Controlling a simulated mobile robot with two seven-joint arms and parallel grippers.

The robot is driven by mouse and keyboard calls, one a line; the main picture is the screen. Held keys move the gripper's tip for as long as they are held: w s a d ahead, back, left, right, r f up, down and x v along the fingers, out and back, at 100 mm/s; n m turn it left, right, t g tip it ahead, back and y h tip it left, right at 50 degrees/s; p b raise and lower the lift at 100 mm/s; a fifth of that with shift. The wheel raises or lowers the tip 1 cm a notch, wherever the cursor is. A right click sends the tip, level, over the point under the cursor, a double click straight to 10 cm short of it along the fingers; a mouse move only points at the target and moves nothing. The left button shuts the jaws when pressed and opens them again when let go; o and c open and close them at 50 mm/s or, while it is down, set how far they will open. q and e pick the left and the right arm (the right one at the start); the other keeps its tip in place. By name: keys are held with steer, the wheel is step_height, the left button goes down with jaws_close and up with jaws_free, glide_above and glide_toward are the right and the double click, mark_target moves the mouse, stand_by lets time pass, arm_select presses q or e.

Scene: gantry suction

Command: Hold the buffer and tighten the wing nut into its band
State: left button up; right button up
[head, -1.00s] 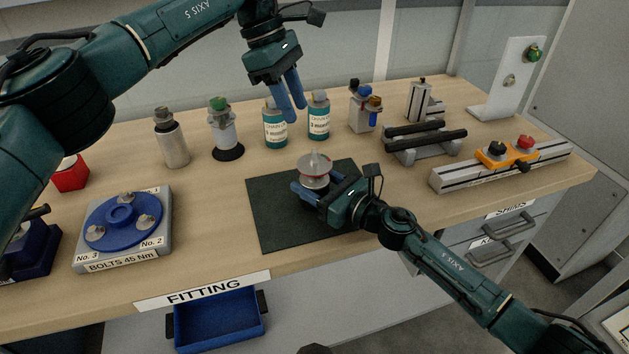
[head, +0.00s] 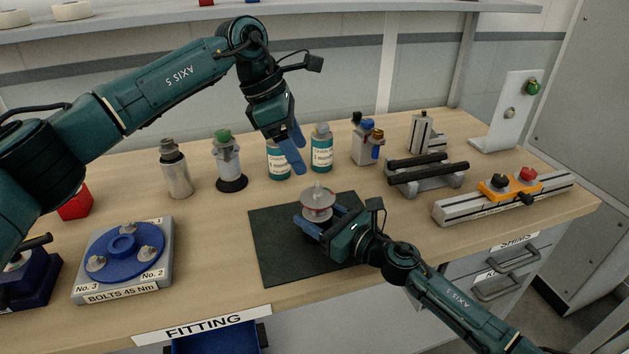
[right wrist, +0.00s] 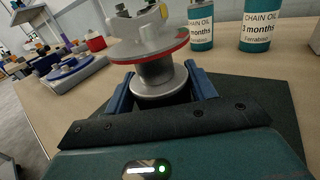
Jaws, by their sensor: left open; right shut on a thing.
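The buffer (head: 318,206) stands upright on the dark mat, a grey disc with a red rim above a narrower body. It is large in the right wrist view (right wrist: 158,78). My right gripper (head: 322,222) is shut on its lower body from the front right. On top sits a small grey part that looks like the wing nut (head: 318,188); the right wrist view cuts it off at the top edge (right wrist: 138,8), beside a small yellow mark (right wrist: 163,9). My left gripper (head: 297,162) is open and empty, pointing down above and behind the buffer, apart from it.
Two chain oil bottles (head: 321,150) stand close behind the left gripper. A metal flask (head: 176,172) and green-topped bottle (head: 228,165) are further left. The blue bolt plate (head: 122,258) is at front left. Black bars (head: 428,168) lie right. The mat's (head: 285,265) front is clear.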

mark_target(317, 186)
arm_select(q)
steer(key=x, duration=0.8)
steer(key=shift+d+f, duration=0.1)
steer(key=shift+f, duration=0.1)
steer(key=c, duration=1)
steer(key=shift+w+m+g, duration=0.1)
steer(key=shift+m+g, duration=0.45)
steer(key=shift+m, duration=0.9)
steer(key=shift+w+m+g, duration=0.1)
steer(key=shift+m+g, duration=0.45)
steer(key=shift+m, duration=0.9)
steer(key=o, duration=1)
steer(key=shift+r, duration=0.1)
